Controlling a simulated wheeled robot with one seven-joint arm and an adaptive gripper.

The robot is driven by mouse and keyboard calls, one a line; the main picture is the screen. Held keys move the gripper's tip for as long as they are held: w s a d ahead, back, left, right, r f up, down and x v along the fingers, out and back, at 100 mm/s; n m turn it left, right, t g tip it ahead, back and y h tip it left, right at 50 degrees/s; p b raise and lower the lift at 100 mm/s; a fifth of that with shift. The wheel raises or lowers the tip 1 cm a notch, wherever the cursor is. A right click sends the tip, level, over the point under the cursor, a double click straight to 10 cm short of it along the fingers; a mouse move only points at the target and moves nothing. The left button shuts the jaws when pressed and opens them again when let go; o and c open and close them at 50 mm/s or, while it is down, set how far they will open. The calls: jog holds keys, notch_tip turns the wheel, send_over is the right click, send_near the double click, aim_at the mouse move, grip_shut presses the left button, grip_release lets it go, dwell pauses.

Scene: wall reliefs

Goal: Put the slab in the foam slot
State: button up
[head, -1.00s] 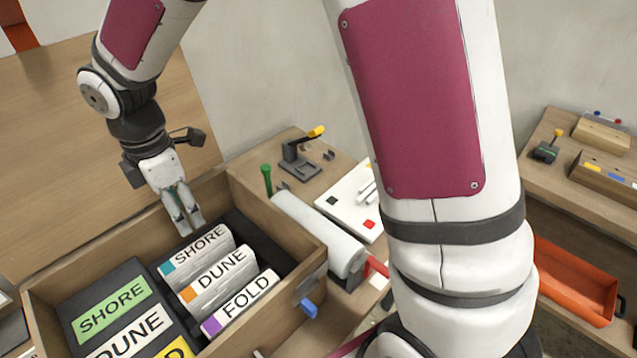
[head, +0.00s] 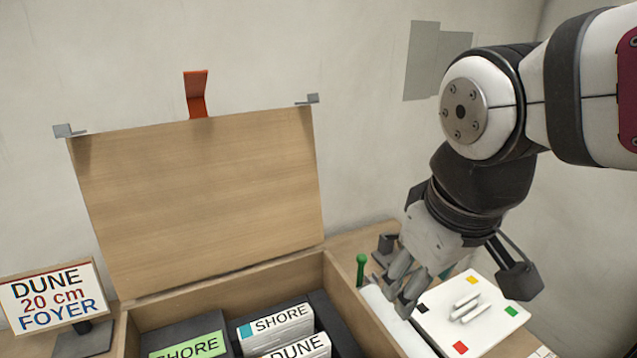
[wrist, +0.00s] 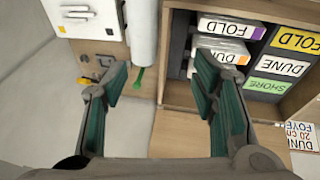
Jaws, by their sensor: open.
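White slabs lie side by side in the wooden box (head: 230,308): SHORE with a teal square (head: 278,325), DUNE with an orange square (head: 300,348), and FOLD with a purple square, seen in the wrist view (wrist: 228,28). Left of them is dark foam (head: 178,329) with a green SHORE label (head: 186,348); the wrist view also shows its white DUNE label (wrist: 283,65) and yellow FOLD label (wrist: 298,40). The slot openings are not clear. In the wrist view a finger hides part of the slabs.
The box lid (head: 200,195) stands open behind. A sign (head: 52,298) reads DUNE 20 cm FOYER. Right of the box are a white roll (wrist: 141,35), a green-topped tool (head: 361,270) and a white board with coloured squares (head: 490,325).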

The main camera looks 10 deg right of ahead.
jog(key=s+m, duration=0.2)
jog(key=s+d+m, duration=0.1)
jog(key=s+m, duration=0.1)
jog(key=s, duration=0.1)
jog(key=shift+d+f+t+y, duration=0.1)
jog(key=shift+d+t+y, duration=0.1)
jog(key=shift+t+y, duration=0.2)
